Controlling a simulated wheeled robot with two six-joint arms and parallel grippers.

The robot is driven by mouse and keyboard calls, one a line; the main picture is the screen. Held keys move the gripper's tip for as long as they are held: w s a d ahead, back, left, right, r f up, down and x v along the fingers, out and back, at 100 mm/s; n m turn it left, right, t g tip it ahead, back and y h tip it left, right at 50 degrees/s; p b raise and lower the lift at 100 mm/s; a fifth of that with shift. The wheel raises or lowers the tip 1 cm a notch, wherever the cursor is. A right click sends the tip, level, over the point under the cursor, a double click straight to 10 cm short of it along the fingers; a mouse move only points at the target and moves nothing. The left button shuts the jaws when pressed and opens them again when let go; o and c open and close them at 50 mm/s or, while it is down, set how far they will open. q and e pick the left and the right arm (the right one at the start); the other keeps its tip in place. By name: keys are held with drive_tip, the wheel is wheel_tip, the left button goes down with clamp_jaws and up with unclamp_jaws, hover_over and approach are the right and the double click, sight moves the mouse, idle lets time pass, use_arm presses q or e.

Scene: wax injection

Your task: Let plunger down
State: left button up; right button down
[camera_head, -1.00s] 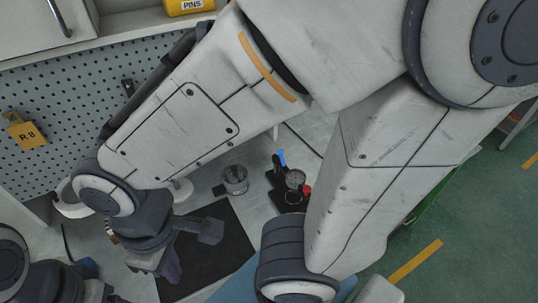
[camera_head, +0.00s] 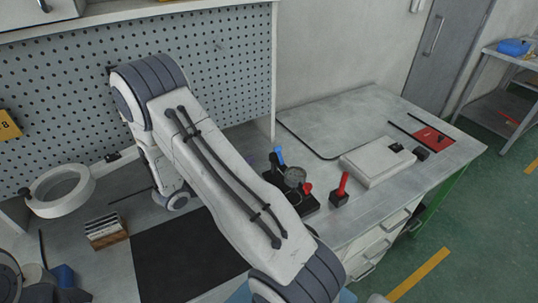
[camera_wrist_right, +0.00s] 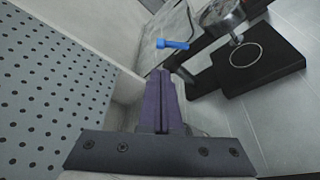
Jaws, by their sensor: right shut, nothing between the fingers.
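The injection device stands on the bench, with a black base (camera_head: 306,208), a round metal part (camera_head: 295,177), a blue handle (camera_head: 280,156) and a red knob (camera_head: 307,188). My right arm hides its left side in the head view. In the right wrist view, its blue handle (camera_wrist_right: 173,44), metal part (camera_wrist_right: 220,14) and black base (camera_wrist_right: 270,75) lie beyond and right of my gripper. My right gripper (camera_wrist_right: 161,76) is shut and empty, its purple fingers together, apparently apart from the blue handle. The head view hides its fingers behind the arm. My left gripper is not visible.
A red-handled black block (camera_head: 340,196) stands right of the device, before a pale flat box (camera_head: 377,163). A black mat (camera_head: 185,255), white ring (camera_head: 40,208) and slotted wooden block (camera_head: 104,232) are left. The pegboard (camera_head: 225,75) bounds the back.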

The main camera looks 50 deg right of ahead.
sight(280, 155)
drive_tip(key=shift+d, duration=0.1)
drive_tip(key=p+x, duration=0.2)
drive_tip(key=x, duration=0.7)
drive_tip(key=shift+d+p, duration=0.35)
drive_tip(key=shift+f, duration=0.1)
